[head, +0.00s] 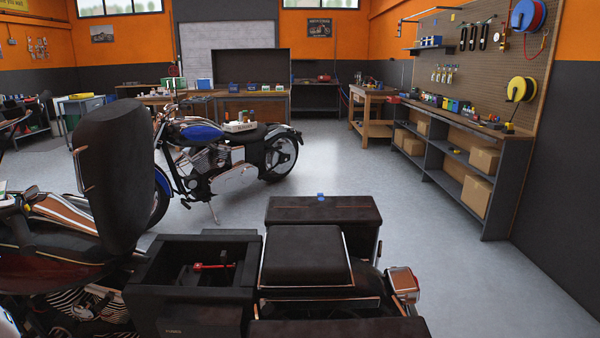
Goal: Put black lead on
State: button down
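A dark motorcycle with brown and chrome parts (60,215) stands close in front of me. Its black padded seat (115,175) stands raised on end. To its right is an open black box-shaped compartment (155,280). Inside it a thin red piece (212,266) lies across dark parts; I cannot tell whether it is a lead or a clamp. I cannot make out a black lead against the dark interior. My gripper is not in view.
A black padded seat (305,257) and black cases (320,209) lie right of the compartment. A blue motorcycle (200,132) with a white-and-red box (239,127) on its seat stands beyond. Shelves with cartons (476,195) line the right wall. Grey floor (375,220) is clear between.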

aim_at(224, 255)
jog(key=i+l, duration=0.15)
jog(key=i, duration=0.3)
jog(key=i+l+u, duration=0.15)
jog(key=i, duration=0.3)
